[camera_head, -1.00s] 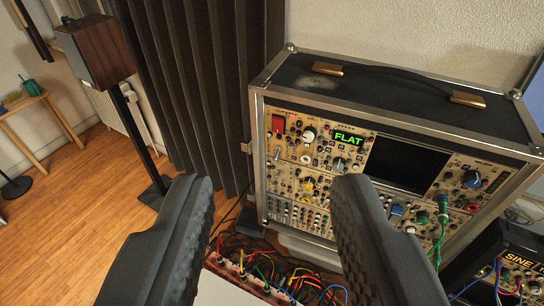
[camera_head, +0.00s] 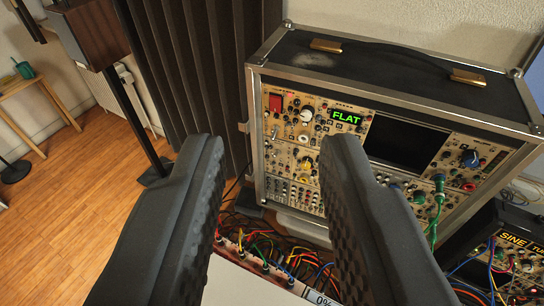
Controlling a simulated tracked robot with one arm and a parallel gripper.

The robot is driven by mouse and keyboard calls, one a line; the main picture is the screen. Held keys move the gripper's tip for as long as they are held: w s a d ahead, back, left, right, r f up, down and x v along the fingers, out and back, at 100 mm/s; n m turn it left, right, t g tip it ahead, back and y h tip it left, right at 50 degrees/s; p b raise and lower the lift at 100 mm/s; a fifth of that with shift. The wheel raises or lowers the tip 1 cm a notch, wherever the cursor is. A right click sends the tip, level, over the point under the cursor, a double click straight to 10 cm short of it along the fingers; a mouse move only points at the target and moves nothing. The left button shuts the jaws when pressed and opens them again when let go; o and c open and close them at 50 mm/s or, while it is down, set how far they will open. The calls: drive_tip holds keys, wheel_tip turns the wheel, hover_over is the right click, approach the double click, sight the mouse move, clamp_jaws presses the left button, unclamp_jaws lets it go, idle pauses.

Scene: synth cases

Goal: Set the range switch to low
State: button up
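A silver-edged case (camera_head: 258,130) at right holds a panel of cream synth modules. A small lever (camera_head: 276,133) shows near the panel's left edge, below a red square (camera_head: 275,103). The labels are too small to read, so I cannot tell which control is the range switch or how it is set. A green "FLAT" display (camera_head: 346,118) is lit on the panel. My gripper (camera_head: 270,150) is open and empty, its two dark ridged fingers wide apart. In the picture, the left part of the panel shows between the fingertips. The right finger hides some lower controls.
A white-topped box (camera_head: 245,285) with several coloured cables stands below the case. Another module labelled "SINE" (camera_head: 511,240) is at lower right. A speaker (camera_head: 91,35) on a stand and a dark curtain (camera_head: 215,80) are at left.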

drive_tip(key=shift+w+a+f, duration=0.15)
drive_tip(key=shift+w, duration=0.05)
clamp_jaws()
drive_tip(key=w+a+f+h+p, duration=0.1)
drive_tip(key=w+a+f+p, duration=0.15)
drive_tip(key=w+f, duration=0.85)
drive_tip(key=w+a+f+h+p, duration=0.1)
drive_tip(key=w+a+f, duration=0.2)
drive_tip(key=w+f, duration=0.8)
drive_tip(key=d+f+n+h+p, duration=0.1)
drive_tip(key=d+f+h, duration=0.1)
drive_tip(key=f, duration=0.9)
drive_tip(key=shift+d+f, duration=0.15)
drive_tip(key=shift+d, duration=0.35)
